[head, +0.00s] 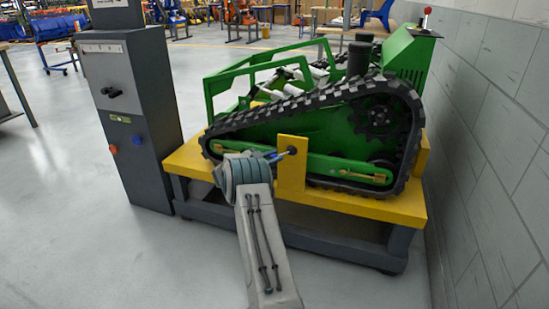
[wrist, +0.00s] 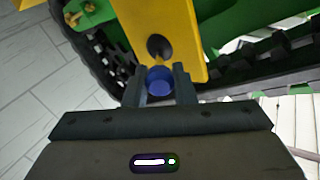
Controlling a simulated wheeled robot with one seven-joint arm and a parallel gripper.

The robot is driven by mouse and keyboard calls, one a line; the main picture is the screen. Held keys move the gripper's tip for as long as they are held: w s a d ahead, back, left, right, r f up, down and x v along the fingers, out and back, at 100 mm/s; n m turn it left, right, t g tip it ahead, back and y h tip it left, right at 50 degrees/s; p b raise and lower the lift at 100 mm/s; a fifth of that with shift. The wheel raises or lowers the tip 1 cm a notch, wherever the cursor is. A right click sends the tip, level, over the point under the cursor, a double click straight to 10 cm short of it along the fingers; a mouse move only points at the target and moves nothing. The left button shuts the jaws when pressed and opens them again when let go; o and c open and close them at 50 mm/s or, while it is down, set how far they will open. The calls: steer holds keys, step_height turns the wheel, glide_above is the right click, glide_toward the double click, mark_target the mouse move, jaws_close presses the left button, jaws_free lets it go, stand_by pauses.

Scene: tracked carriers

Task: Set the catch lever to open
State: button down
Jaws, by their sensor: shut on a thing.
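The catch lever shows as a blue knob (wrist: 160,82) between my fingers in the wrist view, just in front of a dark round pivot on a yellow upright plate (wrist: 182,35). In the head view the same yellow plate (head: 291,178) stands at the front of the tracked carrier (head: 330,125), and a small blue part of the lever shows by its pivot. My gripper (wrist: 160,74) is shut on the blue knob, one dark finger on each side. In the head view my gripper (head: 272,157) reaches the plate from the left. The lever's shaft is mostly hidden.
The carrier, green with black tracks, sits on a yellow-topped stand (head: 370,207). A grey control cabinet (head: 132,115) with knobs stands close on the left. A block wall (head: 490,140) is close on the right. The floor at front left is clear.

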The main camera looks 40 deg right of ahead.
steer(key=c, duration=1.2)
jaws_free()
steer(key=w+a+p, duration=0.1)
steer(key=a+p, duration=0.2)
steer(key=a, duration=1)
steer(key=shift+a, duration=0.4)
